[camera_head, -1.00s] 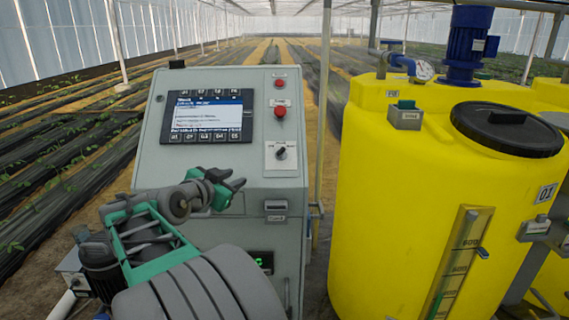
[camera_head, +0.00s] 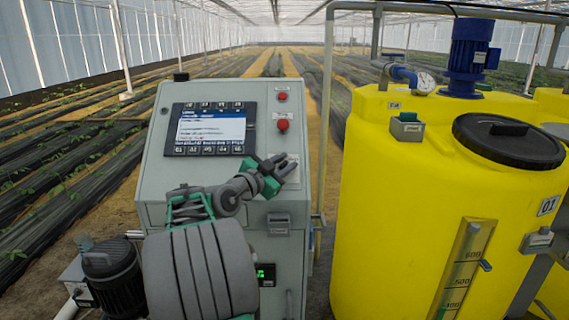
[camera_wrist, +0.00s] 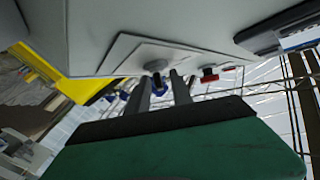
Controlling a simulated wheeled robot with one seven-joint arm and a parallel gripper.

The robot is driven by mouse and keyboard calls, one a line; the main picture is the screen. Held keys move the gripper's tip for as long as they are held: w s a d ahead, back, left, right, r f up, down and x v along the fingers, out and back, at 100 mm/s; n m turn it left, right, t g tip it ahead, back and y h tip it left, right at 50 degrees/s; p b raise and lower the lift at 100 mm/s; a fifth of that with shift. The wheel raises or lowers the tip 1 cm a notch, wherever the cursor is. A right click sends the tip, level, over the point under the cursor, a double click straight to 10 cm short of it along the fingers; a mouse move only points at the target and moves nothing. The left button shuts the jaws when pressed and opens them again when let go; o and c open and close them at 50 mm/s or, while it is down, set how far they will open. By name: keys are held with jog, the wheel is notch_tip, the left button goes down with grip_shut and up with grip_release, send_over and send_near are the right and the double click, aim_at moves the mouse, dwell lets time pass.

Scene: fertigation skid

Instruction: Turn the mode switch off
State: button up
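The mode switch (camera_wrist: 155,67) is a round knob on a pale square plate (camera_wrist: 118,52) on the cabinet face. It shows in the wrist view, near the tips of my two dark fingers. My gripper (camera_wrist: 160,77) is open, with one finger on each side of the knob in that view. I cannot tell whether the fingers touch it. In the head view my gripper (camera_head: 289,168) is in front of the cabinet's right side and hides the switch. The knob's pointing direction is not clear.
The grey cabinet (camera_head: 155,180) has a lit screen (camera_head: 211,129). Two red buttons, the upper (camera_head: 282,96) and the lower (camera_head: 283,125), sit above my gripper. A yellow tank (camera_head: 400,210) with a black lid (camera_head: 508,140) stands close on the right.

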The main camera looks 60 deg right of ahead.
grip_shut()
